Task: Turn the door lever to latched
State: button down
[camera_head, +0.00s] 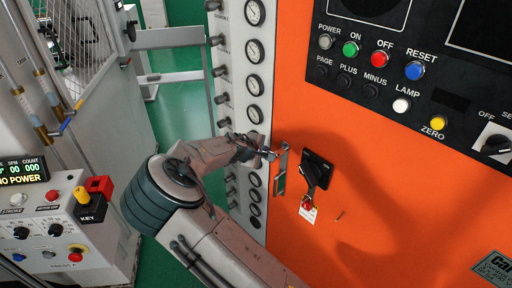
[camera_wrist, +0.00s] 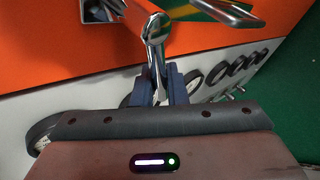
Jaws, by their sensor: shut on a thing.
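The chrome door lever (camera_wrist: 156,32) is close up in the wrist view, with its grip running down between my gripper's blue fingers (camera_wrist: 161,88). My gripper is shut on it. In the head view my gripper (camera_head: 266,153) is at the left edge of the orange cabinet door (camera_head: 380,222), at the lever beside an upright shiny metal piece (camera_head: 281,172). The lever is small there and partly hidden by the gripper, so its exact angle and any latch marking cannot be read.
A black button panel (camera_head: 420,75) is above. A white column of gauges (camera_head: 254,84) borders the door on the left. A control console (camera_head: 75,225) stands at the far left.

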jog(key=shift+s+d+f+n+g+h, duration=0.2)
jog(key=shift+f+n+g+h, duration=0.3)
jog(key=shift+g+h, duration=0.15)
jog(key=c, duration=1.5)
grip_release()
jog(key=shift+f, duration=0.1)
jog(key=shift+o, duration=0.2)
jog(key=b+v, duration=0.2)
jog(key=v, duration=1.2)
jog(key=shift+d, duration=0.1)
